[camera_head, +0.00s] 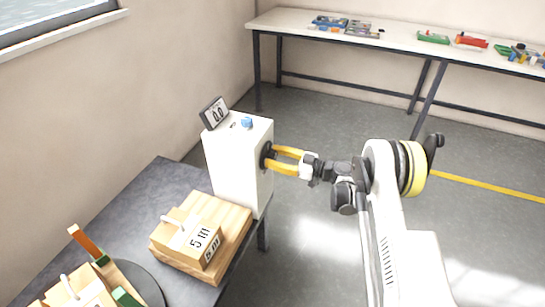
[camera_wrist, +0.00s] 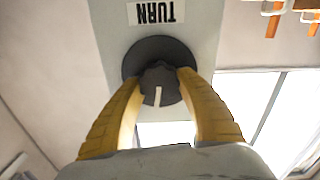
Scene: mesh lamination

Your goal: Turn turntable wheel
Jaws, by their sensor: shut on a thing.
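The turntable wheel is a dark round knob (camera_wrist: 159,55) with a white pointer line, on the face of a white box (camera_head: 232,165). A label reading "TURN", upside down in the wrist view, sits beside the knob on the box. My gripper (camera_head: 276,160) reaches the box's right face in the head view. In the wrist view its yellow fingers (camera_wrist: 160,85) are shut on the knob's raised centre, one on each side. In the head view the fingers hide most of the knob. A small display (camera_head: 215,113) reading 0.0 and a blue button (camera_head: 246,122) are on top of the box.
A wooden block marked "5 m" (camera_head: 187,239) lies on the dark table (camera_head: 126,210) beside the box. Another wooden item with orange and green parts (camera_head: 88,290) stands at the lower left. A long bench (camera_head: 400,42) with coloured parts runs along the back wall. The floor between is clear.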

